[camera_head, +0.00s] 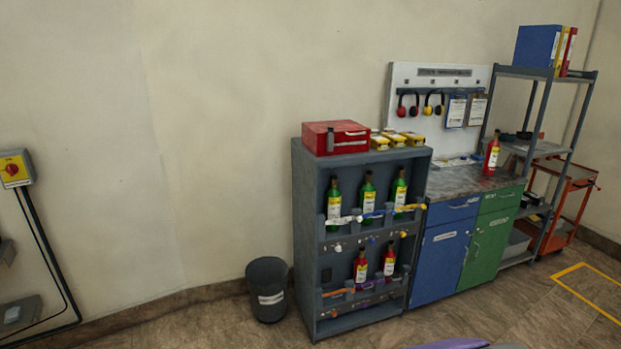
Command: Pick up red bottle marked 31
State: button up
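Three red bottles with pale labels are in view. One red bottle (492,156) stands upright on the grey counter (450,187) at the right. Two more stand side by side on the lower shelf of the grey rack, a left red bottle (361,267) and a right red bottle (389,261). The label numbers are too small to read, so I cannot tell which is marked 31. Colored handles and a shelf lip partly cover the two lower bottles. My gripper is not in view.
Several green bottles (334,205) stand on the upper shelf of the grey rack (304,230). A red case (335,138) and yellow boxes sit on top. A dark bin (268,290) stands left of it. Blue and green cabinets (440,260) adjoin on the right. Floor shows clear in front.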

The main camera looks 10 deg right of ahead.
aim_at(493, 149)
jog(key=i+l+z, duration=0.25)
jog(key=i+z, duration=0.2)
jog(key=i+l+z, duration=0.1)
jog(key=i+z, duration=0.75)
jog(key=i+j+z, duration=0.25)
jog(key=i+z, duration=0.4)
jog(key=i, duration=0.75)
jog(key=i+j+z, duration=0.2)
jog(key=i, duration=0.8)
jog(key=i+j+u, duration=0.1)
jog(key=i, duration=0.45)
jog(key=i+j+u, duration=0.1)
jog(key=i, duration=0.45)
